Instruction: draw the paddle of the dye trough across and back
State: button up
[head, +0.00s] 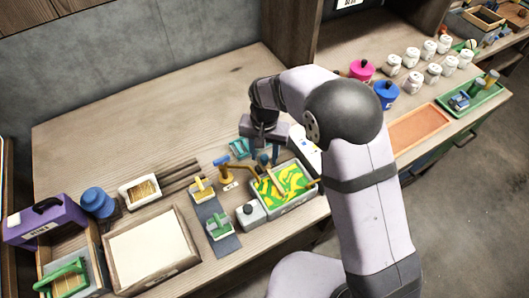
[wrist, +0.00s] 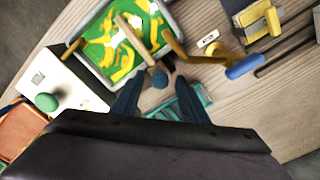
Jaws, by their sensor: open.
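The dye trough (head: 308,171) is a grey-rimmed tray of green and yellow swirled dye at the middle of the bench; it also shows in the wrist view (wrist: 90,65). The paddle (wrist: 132,35) is a pale wooden bar lying over the dye, with a blue knob (wrist: 160,79) at its near end. My gripper (wrist: 160,80) is open, with one dark blue finger on each side of the knob; I cannot tell whether either touches it. In the head view my gripper (head: 264,153) is over the trough's back edge, and my arm hides part of the trough's surroundings.
A brown lever with a blue handle (wrist: 245,66) stands close beside the trough. A white box with a green knob (wrist: 46,102) stands on the trough's other side. Bare bench (head: 110,130) lies at the back left.

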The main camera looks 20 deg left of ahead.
grip_shut()
jog(key=w+d, duration=0.6)
jog(key=shift+w+d+r, duration=0.1)
jog(key=shift+w+d, duration=0.2)
jog(key=shift+w, duration=0.1)
grip_release()
jog(key=shift+d, duration=0.1)
notch_tip(320, 180, up, 7)
jog(key=b, duration=0.2)
jog(key=shift+r, duration=0.15)
dwell(0.3)
